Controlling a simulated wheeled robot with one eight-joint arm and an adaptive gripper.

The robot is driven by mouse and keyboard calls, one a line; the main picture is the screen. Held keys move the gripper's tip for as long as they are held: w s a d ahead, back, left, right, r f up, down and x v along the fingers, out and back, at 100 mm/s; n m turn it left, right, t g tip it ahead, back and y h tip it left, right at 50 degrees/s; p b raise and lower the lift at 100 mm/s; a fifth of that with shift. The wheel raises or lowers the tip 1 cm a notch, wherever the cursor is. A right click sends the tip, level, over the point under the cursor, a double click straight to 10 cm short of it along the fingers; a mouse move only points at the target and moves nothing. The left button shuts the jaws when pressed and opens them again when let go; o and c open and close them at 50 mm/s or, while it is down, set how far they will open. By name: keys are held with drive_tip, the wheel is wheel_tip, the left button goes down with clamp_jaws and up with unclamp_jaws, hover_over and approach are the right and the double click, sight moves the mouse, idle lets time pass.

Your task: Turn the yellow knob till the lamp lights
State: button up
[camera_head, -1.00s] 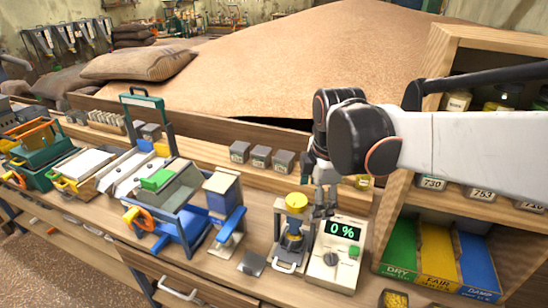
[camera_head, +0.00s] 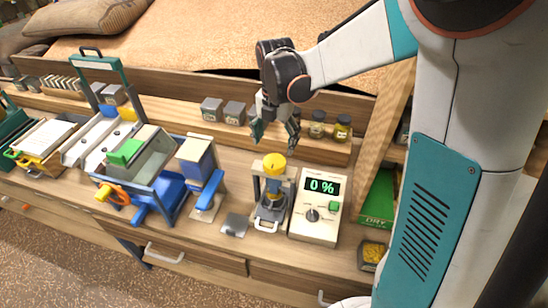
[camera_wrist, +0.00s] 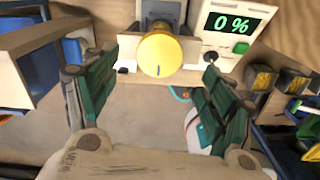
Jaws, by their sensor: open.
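The yellow knob (camera_head: 274,163) sits on top of a small grey press-like device (camera_head: 272,205) on the bench. It also shows in the wrist view (camera_wrist: 160,55), with a dark mark on its face. My gripper (camera_head: 275,138) is open and empty, just above and behind the knob. In the wrist view the knob is beyond the fingertips (camera_wrist: 160,75), between them and apart from both. A meter box (camera_head: 318,205) beside the device reads 0 % in green, with a dark dial and a green button. I cannot make out a lit lamp.
A blue stand (camera_head: 203,178) and a machine with an orange handwheel (camera_head: 145,175) stand to the left. A small dark plate (camera_head: 235,224) lies in front. Jars (camera_head: 317,124) and grey boxes (camera_head: 212,109) line the back ledge. A green DRY bin (camera_head: 378,200) is at right.

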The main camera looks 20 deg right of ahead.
sight(275, 160)
wheel_tip(275, 160, down, 8)
drive_tip(key=shift+r+b, duration=0.15)
drive_tip(key=shift+b, duration=0.5)
drive_tip(key=c, duration=1.1)
